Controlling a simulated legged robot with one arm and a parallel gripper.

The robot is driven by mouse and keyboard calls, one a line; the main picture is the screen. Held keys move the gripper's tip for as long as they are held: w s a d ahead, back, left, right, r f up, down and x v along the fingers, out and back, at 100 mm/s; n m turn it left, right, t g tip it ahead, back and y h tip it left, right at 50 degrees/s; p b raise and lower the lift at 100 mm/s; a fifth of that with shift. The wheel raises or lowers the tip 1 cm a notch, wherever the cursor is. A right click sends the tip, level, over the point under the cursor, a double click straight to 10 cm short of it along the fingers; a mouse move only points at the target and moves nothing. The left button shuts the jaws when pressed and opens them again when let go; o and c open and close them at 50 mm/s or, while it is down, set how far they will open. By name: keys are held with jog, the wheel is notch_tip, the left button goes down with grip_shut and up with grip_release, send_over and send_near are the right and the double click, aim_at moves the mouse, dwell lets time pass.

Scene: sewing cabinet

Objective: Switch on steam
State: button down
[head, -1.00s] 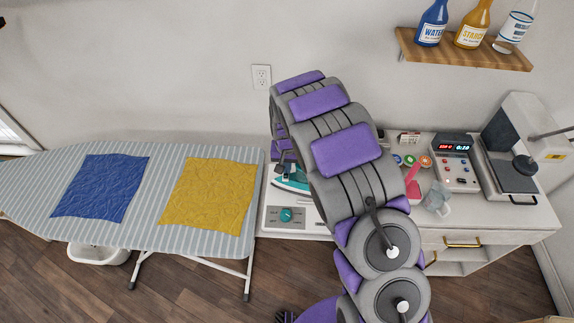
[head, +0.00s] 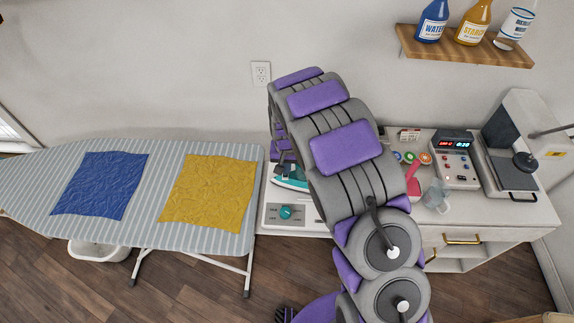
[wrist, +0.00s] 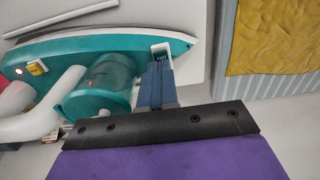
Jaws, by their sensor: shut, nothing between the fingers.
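The teal and white iron (head: 291,177) rests on a white base unit with a teal knob (head: 286,212); my arm hides part of it.
The striped ironing board (head: 35,200) with a blue cloth (head: 100,185) and a yellow cloth (head: 208,193) stands at left. A control box (head: 454,160), a press (head: 510,165) and a jug (head: 436,195) are at right. Bottles stand on a wall shelf (head: 465,52).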

aim_at(284, 176)
jog(key=shift+s+d+f, duration=0.15)
jog(key=shift+s+f, duration=0.35)
jog(key=shift+s, duration=0.1)
notch_tip(284, 176, up, 15)
jog(key=p, duration=0.2)
jog(key=shift+w, duration=0.35)
jog(key=shift+a+f, duration=0.1)
jog(key=shift+a, duration=0.25)
jog(key=s+t+b, duration=0.1)
jog(key=b, duration=0.2)
jog(key=shift+a, duration=0.15)
